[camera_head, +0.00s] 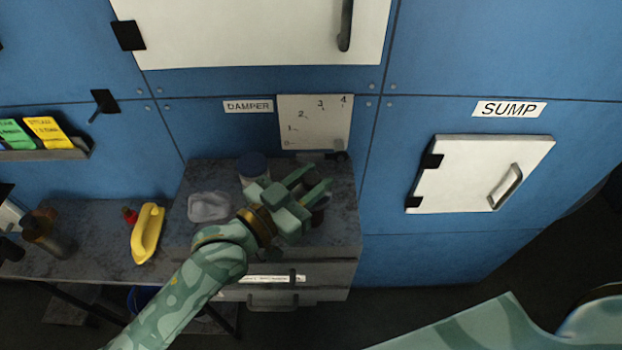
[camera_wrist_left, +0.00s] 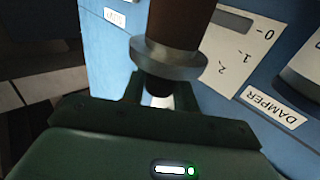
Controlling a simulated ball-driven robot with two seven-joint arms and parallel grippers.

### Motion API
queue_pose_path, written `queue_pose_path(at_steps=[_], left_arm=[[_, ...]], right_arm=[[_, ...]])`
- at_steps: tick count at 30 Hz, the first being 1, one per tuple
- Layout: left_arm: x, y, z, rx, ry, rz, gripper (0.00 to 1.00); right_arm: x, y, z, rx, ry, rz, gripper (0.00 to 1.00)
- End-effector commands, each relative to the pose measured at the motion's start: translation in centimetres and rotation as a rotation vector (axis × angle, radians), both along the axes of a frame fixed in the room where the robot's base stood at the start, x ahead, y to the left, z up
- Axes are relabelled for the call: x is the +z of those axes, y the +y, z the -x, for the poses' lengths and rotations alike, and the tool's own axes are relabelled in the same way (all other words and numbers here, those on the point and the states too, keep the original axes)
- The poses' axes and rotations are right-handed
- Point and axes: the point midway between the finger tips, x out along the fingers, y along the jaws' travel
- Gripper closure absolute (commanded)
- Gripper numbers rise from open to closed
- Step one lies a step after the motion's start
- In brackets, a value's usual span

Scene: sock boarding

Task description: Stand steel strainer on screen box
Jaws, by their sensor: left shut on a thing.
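My left gripper (camera_head: 310,184) reaches over the grey drawer cabinet (camera_head: 338,250) below the DAMPER label. In the left wrist view its fingers (camera_wrist_left: 158,90) are shut on a brown cylindrical piece (camera_wrist_left: 178,25) with a grey metal flange (camera_wrist_left: 165,58). The head view shows only a dark part of it (camera_head: 319,213) beside the fingers. I cannot tell whether it touches the cabinet top, or whether it is the steel strainer. Nothing in view is readable as a screen box; the cabinet's own label is too small to read. My right gripper is not in view.
A yellow handled tool (camera_head: 148,233) and a brown-topped metal cylinder (camera_head: 50,238) are on the bench to the left. A white gauge plate (camera_head: 315,122) is on the blue wall behind.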

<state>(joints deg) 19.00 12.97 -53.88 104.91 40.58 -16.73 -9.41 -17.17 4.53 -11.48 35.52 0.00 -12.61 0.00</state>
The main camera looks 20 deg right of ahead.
Motion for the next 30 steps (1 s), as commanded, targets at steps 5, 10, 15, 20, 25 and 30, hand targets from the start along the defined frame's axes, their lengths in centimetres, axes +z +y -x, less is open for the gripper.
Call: queue_pose_path(at_steps=[5,10,15,20,25,30], left_arm=[[-0.3,0.0,0.0,0.0,0.0,-0.001,0.49],[-0.3,0.0,0.0,0.0,0.0,-0.001,0.49],[0.3,0.0,0.0,0.0,0.0,0.001,0.49],[0.0,2.4,1.3,0.0,0.001,-0.004,0.49],[-0.1,6.1,3.4,0.0,0.002,-0.005,0.49],[0.0,9.0,4.9,0.0,0.001,-0.003,0.49]], right_arm=[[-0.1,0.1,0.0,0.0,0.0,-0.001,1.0],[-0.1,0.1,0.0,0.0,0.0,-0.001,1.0],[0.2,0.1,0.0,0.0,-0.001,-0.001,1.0],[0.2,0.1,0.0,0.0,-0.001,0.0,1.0],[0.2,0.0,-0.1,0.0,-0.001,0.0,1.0],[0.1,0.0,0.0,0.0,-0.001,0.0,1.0]])
